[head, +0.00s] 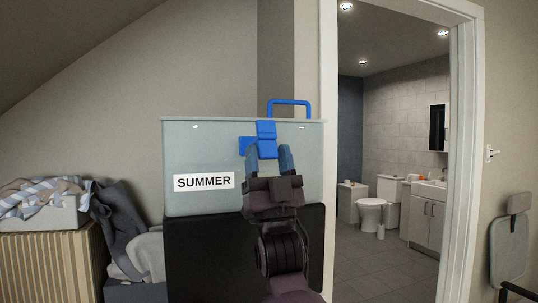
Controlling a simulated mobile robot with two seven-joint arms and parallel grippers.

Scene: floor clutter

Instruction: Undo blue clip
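A pale translucent box (195,150) with a white SUMMER label (204,182) stands in front of me in the head view. The blue clip (266,132) is at its upper edge, right of the middle, and runs from the rim down onto the front wall. A blue handle (289,101) rises behind it. My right gripper (268,152) comes from below, with its two fingers apart just under the clip. Its fingertips overlap the clip's lower edge in the picture; I cannot tell whether they touch. My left gripper is out of view.
A dark surface (203,255) lies below the box. At left, cloths fill a pale bin (45,215) on a ribbed crate (45,265). A grey folded seat (509,245) is far right.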

